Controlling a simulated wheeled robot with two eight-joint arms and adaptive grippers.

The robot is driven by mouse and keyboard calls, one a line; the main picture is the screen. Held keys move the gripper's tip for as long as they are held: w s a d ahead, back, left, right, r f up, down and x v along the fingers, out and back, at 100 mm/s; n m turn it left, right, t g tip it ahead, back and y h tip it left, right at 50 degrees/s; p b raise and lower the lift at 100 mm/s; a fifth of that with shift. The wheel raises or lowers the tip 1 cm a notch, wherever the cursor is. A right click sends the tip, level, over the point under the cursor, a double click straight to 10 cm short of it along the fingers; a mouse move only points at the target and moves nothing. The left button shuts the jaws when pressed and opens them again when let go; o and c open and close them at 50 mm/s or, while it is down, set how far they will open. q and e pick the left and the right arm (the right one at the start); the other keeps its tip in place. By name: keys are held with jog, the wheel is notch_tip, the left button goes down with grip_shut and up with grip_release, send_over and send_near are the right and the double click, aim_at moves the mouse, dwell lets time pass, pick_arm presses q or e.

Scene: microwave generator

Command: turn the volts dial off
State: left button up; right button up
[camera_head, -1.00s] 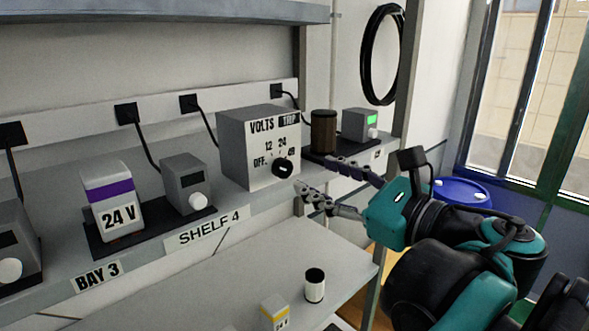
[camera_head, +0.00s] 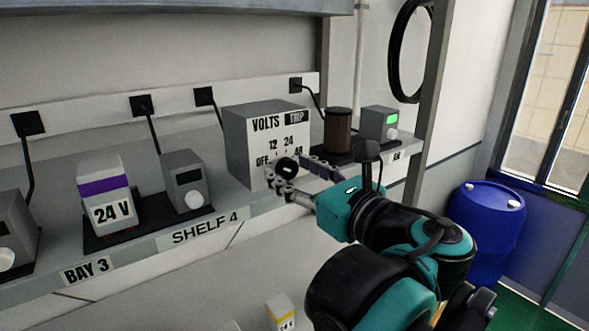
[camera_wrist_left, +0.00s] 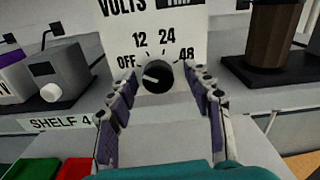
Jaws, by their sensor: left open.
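The volts dial (camera_head: 287,168) is a round black knob with a pale mark, on the front of a grey and white box (camera_head: 238,150) labelled VOLTS, with OFF, 12, 24 and 48 around the knob. In the left wrist view the dial (camera_wrist_left: 157,77) shows its mark on the left part of its face, roughly toward OFF; the exact setting is hard to tell. My left gripper (camera_head: 288,172) is open, its fingers on either side of the dial as seen; in its wrist view the fingertips (camera_wrist_left: 163,80) flank the knob. Contact cannot be told. My right gripper is not in view.
On the shelf (camera_head: 135,242), a 24 V block (camera_head: 112,212) and a small grey unit (camera_head: 186,180) stand left of the box. A brown cylinder (camera_head: 338,130) and a green-screen unit (camera_head: 378,122) stand to its right, near my gripper. A blue barrel (camera_head: 487,225) is at right.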

pick_arm(q)
jog(key=shift+s+a, duration=0.15)
jog(key=shift+a, duration=0.05)
jog(key=shift+d, duration=0.15)
jog(key=c, duration=1.2)
jog(key=shift+o, duration=0.2)
jog(key=shift+n, duration=0.8)
jog(key=o, duration=1.2)
jog(key=shift+c, duration=0.2)
jog(key=v, duration=1.1)
jog(key=shift+s+d, duration=0.25)
jog(key=shift+s, duration=0.05)
